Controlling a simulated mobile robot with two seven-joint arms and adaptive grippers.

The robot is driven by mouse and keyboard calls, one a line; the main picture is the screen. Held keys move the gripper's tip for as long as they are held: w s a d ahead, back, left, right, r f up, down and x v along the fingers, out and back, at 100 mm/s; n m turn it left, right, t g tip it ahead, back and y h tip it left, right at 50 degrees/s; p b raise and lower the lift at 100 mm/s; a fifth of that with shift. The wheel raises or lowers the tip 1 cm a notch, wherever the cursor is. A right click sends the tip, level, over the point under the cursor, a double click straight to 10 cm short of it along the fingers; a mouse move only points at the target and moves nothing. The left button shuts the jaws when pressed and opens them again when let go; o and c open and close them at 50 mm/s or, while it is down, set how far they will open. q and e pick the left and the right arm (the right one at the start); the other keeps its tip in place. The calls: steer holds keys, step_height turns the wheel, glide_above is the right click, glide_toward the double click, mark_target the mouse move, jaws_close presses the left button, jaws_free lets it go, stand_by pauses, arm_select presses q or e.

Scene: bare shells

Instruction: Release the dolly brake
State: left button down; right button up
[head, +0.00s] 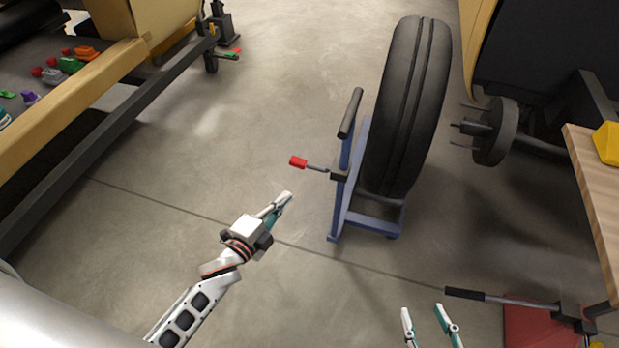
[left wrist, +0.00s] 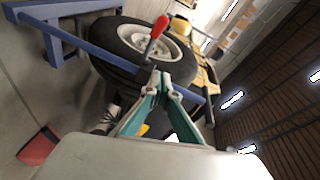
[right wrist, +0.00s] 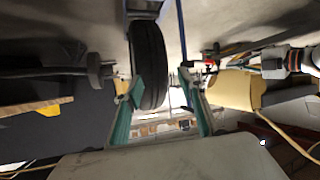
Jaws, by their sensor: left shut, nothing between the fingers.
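The brake lever is a short grey rod with a red grip (head: 298,162), sticking out to the left from the blue wheel dolly (head: 336,205). A black tyre (head: 405,110) stands upright on the dolly. My left gripper (head: 285,199) is shut and empty, below and a little left of the red grip, apart from it. In the left wrist view the red grip (left wrist: 160,27) shows just beyond the shut fingertips (left wrist: 162,80). My right gripper (head: 426,312) is open and empty at the bottom of the head view, with the tyre (right wrist: 148,65) ahead of it in the right wrist view.
A wheel hub (head: 494,132) on an axle is right of the tyre. A red jack (head: 540,325) with a black-handled bar (head: 468,294) lies at lower right. A wooden bench (head: 600,210) is at the right edge. The floor left of the dolly is clear.

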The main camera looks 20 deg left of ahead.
arm_select(q)
steer(key=w+d+f+m+h+b, duration=0.1)
steer(key=w+d+f+m+b, duration=0.1)
steer(key=w+f+m+b, duration=0.1)
step_height(320, 180, down, 4)
steer(key=w+m, duration=0.1)
steer(key=m, duration=0.1)
steer(key=shift+w+r+m+h, duration=0.2)
steer(key=shift+w+m+h, duration=0.1)
steer(key=shift+m+h, duration=0.1)
arm_select(e)
steer(key=f, duration=0.2)
steer(key=s+f, duration=0.1)
steer(key=shift+a, duration=0.35)
arm_select(q)
steer(key=w+b, duration=0.1)
steer(key=w, duration=0.8)
steer(key=shift+w+a, duration=0.2)
steer(key=shift+a, duration=0.05)
arm_select(e)
steer(key=shift+a+y, duration=0.3)
steer(key=shift+a, duration=0.1)
